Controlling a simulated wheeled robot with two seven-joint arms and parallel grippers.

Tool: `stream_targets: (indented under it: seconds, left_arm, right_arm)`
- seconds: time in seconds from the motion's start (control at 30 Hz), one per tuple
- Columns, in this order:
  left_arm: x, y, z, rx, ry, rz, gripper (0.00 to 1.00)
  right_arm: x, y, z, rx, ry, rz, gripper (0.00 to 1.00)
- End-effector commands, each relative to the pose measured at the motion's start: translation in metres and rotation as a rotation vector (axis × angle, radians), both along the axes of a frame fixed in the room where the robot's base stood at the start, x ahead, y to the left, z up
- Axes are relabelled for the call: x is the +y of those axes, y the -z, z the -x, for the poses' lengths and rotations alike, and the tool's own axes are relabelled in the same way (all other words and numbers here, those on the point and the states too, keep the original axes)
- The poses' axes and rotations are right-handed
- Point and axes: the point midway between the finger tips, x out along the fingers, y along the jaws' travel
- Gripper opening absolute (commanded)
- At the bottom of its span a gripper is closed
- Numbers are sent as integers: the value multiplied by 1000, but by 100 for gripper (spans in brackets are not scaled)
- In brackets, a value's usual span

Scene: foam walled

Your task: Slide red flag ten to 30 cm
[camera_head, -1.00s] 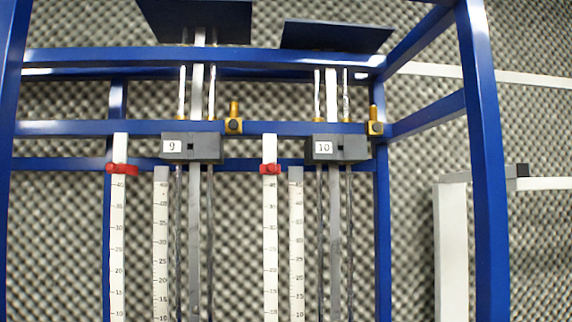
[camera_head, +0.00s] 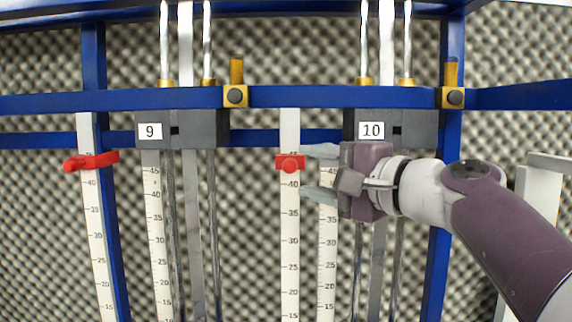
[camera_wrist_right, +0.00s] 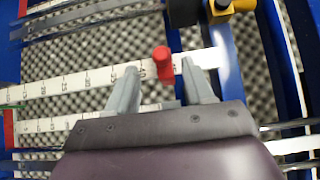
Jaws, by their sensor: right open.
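The red flag ten (camera_head: 290,163) is a red slider with a round knob on the white scale (camera_head: 290,240) left of the block labelled 10 (camera_head: 400,128). It sits above the 40 mark, near the scale's top. My right gripper (camera_head: 318,172) is open just right of the flag, its fingers pointing left at it. In the right wrist view the red knob (camera_wrist_right: 162,62) stands between the two open fingertips (camera_wrist_right: 158,75), with the white scale running behind it. I see no contact. My left gripper is not in view.
Another red flag (camera_head: 92,161) sits on the scale left of the block labelled 9 (camera_head: 182,128). A second scale (camera_head: 328,240) and metal rods stand behind my right gripper. A blue frame (camera_head: 330,96) with brass fittings crosses above; foam covers the wall.

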Motion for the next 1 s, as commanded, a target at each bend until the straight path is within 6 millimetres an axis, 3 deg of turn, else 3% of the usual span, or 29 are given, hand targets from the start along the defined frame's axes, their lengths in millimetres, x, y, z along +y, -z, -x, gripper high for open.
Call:
stream_targets:
  seconds: [0.03, 0.2, 0.4, 0.7, 0.87, 1.0]
  left_arm:
    - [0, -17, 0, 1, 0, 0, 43]
    - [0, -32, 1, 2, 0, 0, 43]
    - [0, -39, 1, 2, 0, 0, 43]
    - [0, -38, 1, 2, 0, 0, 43]
    - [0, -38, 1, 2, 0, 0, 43]
    - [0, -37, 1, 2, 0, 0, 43]
  right_arm:
    - [10, -10, -8, 2, -4, 1, 52]
    - [32, -7, -31, 1, -1, 2, 52]
    - [44, -4, -43, -1, 0, 1, 52]
    - [45, -2, -45, -1, 2, 3, 52]
    - [45, -2, -45, -2, 1, 2, 0]
    - [45, -2, -44, -1, 0, 3, 0]
